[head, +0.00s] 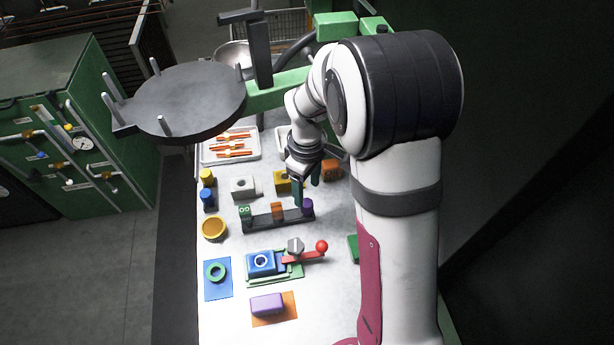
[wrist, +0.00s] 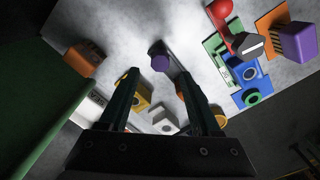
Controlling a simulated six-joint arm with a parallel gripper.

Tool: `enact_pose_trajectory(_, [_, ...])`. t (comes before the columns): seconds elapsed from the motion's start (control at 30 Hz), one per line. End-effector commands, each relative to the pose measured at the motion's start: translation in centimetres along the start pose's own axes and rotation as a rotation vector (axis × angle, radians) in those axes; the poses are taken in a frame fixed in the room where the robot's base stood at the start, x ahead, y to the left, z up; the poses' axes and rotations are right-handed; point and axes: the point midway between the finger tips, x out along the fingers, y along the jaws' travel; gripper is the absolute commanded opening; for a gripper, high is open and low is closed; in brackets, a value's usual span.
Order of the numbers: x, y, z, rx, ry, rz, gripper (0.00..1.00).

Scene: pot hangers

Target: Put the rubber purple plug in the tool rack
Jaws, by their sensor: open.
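The tool rack (head: 264,219) is a dark bar on the light table in the head view. A small purple plug (head: 307,206) is at its right end, with an orange piece and a green piece on the rack to its left. In the wrist view the purple plug (wrist: 160,62) lies between the lines of the two fingers, on the dark rack (wrist: 156,47). My gripper (head: 304,192) is open and empty, its fingers pointing down near the rack's right end. In the wrist view my gripper (wrist: 160,74) partly hides the rack.
A larger purple block (head: 267,303) lies on an orange mat near the front. A blue block with a red-knobbed lever (head: 321,246) stands between it and the rack. Yellow, white and orange blocks stand behind the rack. A yellow round dish (head: 214,228) is at left.

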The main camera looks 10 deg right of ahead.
Motion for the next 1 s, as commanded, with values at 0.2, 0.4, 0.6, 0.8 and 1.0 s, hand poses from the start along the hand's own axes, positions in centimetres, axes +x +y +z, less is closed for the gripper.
enact_pose_trajectory(0.2, [-4.9,0.0,-0.1,0.0,0.002,0.001,0.65])
enact_pose_trajectory(0.4, [-8.8,-2.7,2.6,0.197,0.014,-0.016,0.65])
enact_pose_trajectory(0.6, [-12.8,-13.0,11.6,0.873,0.025,-0.106,0.65])
enact_pose_trajectory(0.8, [-12.1,-18.6,15.9,1.247,0.004,-0.169,0.65])
enact_pose_trajectory(1.0, [-11.9,-18.9,16.1,1.27,0.0,-0.173,0.65])
